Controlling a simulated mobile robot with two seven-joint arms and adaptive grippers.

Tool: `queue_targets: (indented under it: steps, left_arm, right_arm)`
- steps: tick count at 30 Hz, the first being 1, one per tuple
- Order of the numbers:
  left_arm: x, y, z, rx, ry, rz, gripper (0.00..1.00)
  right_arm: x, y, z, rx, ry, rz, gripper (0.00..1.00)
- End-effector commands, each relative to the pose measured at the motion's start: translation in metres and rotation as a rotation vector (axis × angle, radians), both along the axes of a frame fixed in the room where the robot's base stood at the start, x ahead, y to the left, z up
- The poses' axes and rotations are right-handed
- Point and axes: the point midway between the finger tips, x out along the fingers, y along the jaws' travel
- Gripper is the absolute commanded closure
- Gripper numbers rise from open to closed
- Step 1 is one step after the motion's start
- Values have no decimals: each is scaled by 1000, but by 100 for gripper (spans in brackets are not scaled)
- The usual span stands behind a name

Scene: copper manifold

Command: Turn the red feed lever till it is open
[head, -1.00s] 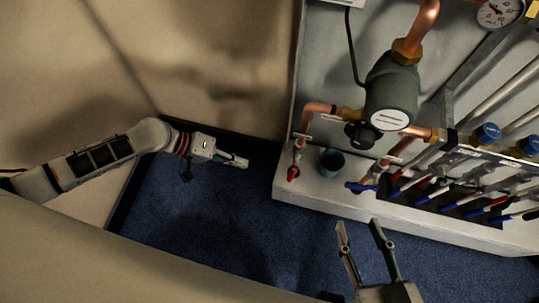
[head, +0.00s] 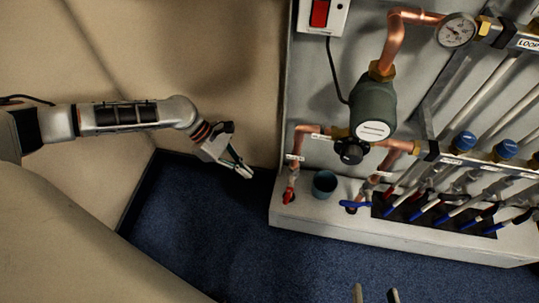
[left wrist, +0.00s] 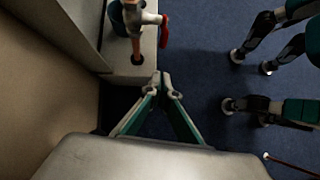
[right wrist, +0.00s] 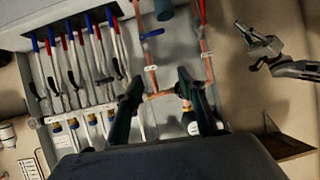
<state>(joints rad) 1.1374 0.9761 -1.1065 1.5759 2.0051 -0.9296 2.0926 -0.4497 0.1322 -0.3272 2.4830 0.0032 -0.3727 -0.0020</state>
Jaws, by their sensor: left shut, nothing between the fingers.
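The red feed lever (head: 288,196) hangs on a small valve at the lower left end of the copper pipework. It also shows in the left wrist view (left wrist: 164,31), near the top, beside its metal valve body. My left gripper (head: 247,172) is shut and empty, to the left of the lever and apart from it. In the left wrist view its closed fingertips (left wrist: 161,79) lie below the lever. My right gripper (head: 376,293) shows only its fingertips at the bottom edge. In the right wrist view its fingers (right wrist: 158,86) are spread with a gap between them.
A teal cup (head: 325,184) stands on the white ledge (head: 350,225) just right of the lever. A blue lever (head: 353,206) and several red and blue handles lie further right. The dark pump (head: 374,108) is above. The blue floor (head: 200,235) in front is clear.

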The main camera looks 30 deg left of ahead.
Motion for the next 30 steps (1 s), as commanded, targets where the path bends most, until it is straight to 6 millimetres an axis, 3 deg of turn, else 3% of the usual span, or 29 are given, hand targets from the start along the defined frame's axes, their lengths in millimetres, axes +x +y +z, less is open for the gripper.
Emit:
queue_targets:
  steps: [5, 16, 22, 30]
  left_arm:
    - [-3, -18, -27, -3, 12, -4, 100]
    - [1, -64, -83, -2, 11, -4, 100]
    - [8, -91, -78, -2, 1, -5, 100]
    - [11, -101, -77, -1, 0, -3, 100]
  right_arm:
    - [2, 3, -1, 25, -2, -4, 60]
    - [-11, 39, -10, 283, 62, -75, 60]
    - [-11, 47, -5, 350, 67, -98, 60]
    - [-11, 49, -4, 373, 68, -110, 60]
